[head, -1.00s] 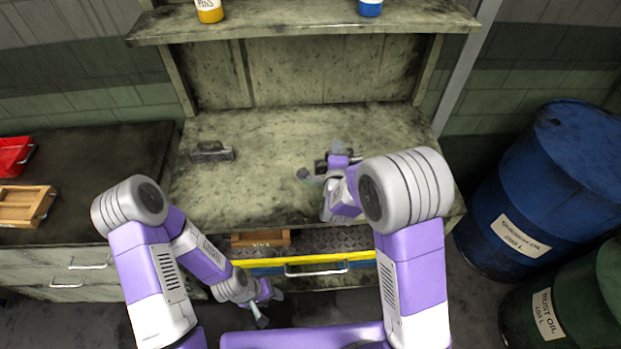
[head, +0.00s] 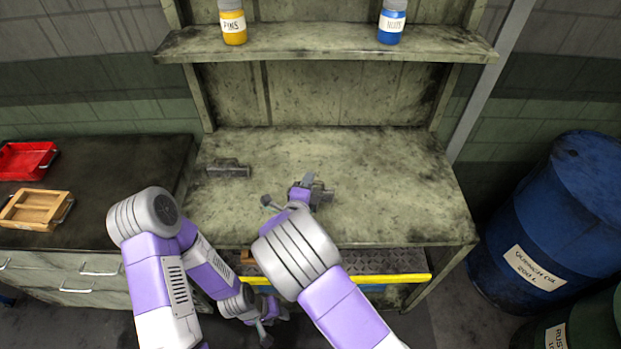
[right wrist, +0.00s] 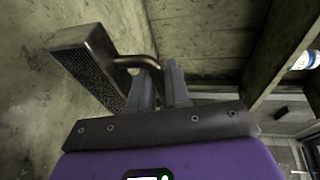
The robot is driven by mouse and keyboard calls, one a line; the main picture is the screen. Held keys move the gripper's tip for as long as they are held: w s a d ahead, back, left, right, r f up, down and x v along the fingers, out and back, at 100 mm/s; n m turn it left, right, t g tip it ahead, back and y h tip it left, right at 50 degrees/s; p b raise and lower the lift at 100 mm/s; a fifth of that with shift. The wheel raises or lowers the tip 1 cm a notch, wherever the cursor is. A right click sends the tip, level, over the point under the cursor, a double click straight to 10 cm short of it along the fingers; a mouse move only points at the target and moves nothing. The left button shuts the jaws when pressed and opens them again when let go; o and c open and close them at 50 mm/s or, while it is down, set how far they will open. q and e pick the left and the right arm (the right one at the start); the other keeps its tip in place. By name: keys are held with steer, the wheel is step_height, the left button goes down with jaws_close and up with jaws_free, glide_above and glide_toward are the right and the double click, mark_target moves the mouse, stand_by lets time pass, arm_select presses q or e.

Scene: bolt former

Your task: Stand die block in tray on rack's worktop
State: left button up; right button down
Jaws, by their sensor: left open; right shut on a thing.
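My right gripper (head: 303,187) is over the rack's worktop (head: 385,185), right of its middle left part. It is shut on the bent rod handle of a dark block (right wrist: 85,62), probably the die block; the block also shows in the head view (head: 322,195). In the wrist view the block has a ridged face and looks tilted. I cannot tell whether it touches the worktop. My left gripper (head: 268,318) is open, low in front of the rack. A wooden tray (head: 36,209) and a red tray (head: 27,160) are on the left bench; no tray shows clearly on the worktop.
Another dark metal piece (head: 228,169) lies on the worktop's left part. A yellow-edged drawer (head: 390,278) is below the worktop. A yellow jar (head: 233,23) and a blue jar (head: 391,22) stand on the upper shelf. The worktop's right side is clear. A blue drum (head: 540,215) stands at right.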

steer(key=shift+f, duration=2.1)
steer(key=shift+f+b, duration=0.15)
steer(key=shift+b, duration=0.15)
steer(key=c, duration=1.1)
jaws_free()
steer(key=shift+s+f, duration=0.1)
steer(key=v, duration=1.2)
